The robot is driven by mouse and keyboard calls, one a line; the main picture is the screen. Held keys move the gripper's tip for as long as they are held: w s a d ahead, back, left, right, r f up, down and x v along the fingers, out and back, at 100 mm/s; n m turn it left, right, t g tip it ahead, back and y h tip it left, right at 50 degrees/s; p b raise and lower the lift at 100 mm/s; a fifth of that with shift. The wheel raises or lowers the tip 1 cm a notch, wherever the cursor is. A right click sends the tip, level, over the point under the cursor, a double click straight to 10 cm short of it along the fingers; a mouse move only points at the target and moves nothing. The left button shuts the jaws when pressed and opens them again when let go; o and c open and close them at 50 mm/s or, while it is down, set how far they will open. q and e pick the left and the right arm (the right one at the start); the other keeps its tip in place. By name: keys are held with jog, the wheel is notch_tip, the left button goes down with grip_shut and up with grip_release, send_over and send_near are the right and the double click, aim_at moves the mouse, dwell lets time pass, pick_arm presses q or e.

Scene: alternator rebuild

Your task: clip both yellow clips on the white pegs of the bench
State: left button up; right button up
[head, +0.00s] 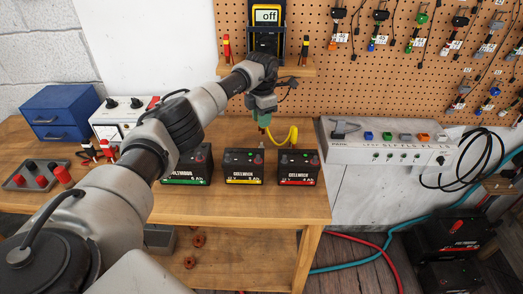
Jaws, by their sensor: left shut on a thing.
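My left gripper (263,122) hangs over the back of the wooden bench (225,205), above the gap between the yellow-label and red-label batteries. It is shut on what looks like a yellow clip, mostly hidden by the fingers. A yellow lead (294,137) loops from the fingertips to the right and down behind the red-label battery (298,167). I cannot make out a second yellow clip or the white pegs clearly. My right gripper is not in view.
Beside it stand the yellow-label battery (243,167) and green-label battery (198,163). A shelf with a yellow multimeter (266,16) is on the pegboard above. A grey switch panel (390,145) is on the right. The bench front is clear.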

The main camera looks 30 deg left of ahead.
pick_arm(q)
jog(key=shift+f+b, duration=0.55)
jog(key=shift+f, duration=1)
jog(key=shift+f+b, duration=0.75)
jog(key=shift+f, duration=0.45)
jog(key=o, duration=0.8)
jog(key=shift+r, duration=0.1)
notch_tip(320, 180, up, 9)
jog(key=p, duration=0.6)
jog(key=shift+f, duration=0.2)
